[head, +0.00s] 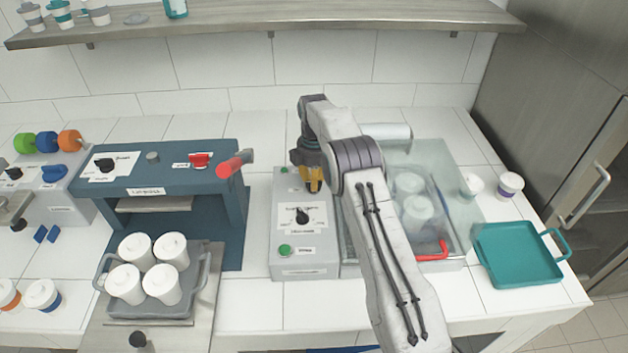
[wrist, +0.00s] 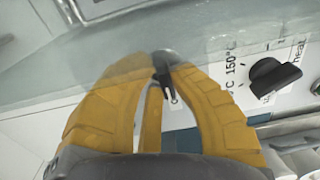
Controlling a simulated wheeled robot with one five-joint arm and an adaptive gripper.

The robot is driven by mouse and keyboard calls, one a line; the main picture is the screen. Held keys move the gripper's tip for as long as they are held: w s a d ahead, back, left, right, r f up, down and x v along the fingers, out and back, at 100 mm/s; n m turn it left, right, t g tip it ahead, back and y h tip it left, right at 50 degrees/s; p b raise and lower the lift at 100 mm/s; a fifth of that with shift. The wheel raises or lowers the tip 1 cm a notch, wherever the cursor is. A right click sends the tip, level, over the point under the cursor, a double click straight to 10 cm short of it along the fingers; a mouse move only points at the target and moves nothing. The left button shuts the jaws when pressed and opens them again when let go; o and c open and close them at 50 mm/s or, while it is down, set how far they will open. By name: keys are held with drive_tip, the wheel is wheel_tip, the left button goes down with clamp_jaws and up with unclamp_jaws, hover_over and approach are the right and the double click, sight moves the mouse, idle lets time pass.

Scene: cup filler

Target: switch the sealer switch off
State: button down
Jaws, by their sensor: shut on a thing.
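The grey control box (head: 300,262) of the sealer stands at the middle of the counter. My gripper (head: 313,184) is over its upper right part and hides what is beneath it in the head view. In the wrist view my yellow fingers (wrist: 160,72) are closed around a small black lever, the sealer switch (wrist: 163,76), with a rounded grey piece at its top. Which way the switch is set cannot be told. A black heat knob (wrist: 272,78) is to its right; it also shows on the box in the head view (head: 302,216).
A clear-lidded chamber (head: 450,228) with white cups and a red handle (head: 432,252) is right of the box. A blue press (head: 150,180) and a tray of white cups (head: 187,308) are at left. A teal tray (head: 517,255) lies at right. A shelf (head: 270,22) runs above.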

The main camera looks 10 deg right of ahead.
drive_tip(key=shift+f, duration=0.1)
idle(0.3)
drive_tip(key=c, duration=1.1)
unclamp_jaws()
drive_tip(key=shift+r, duration=3.8)
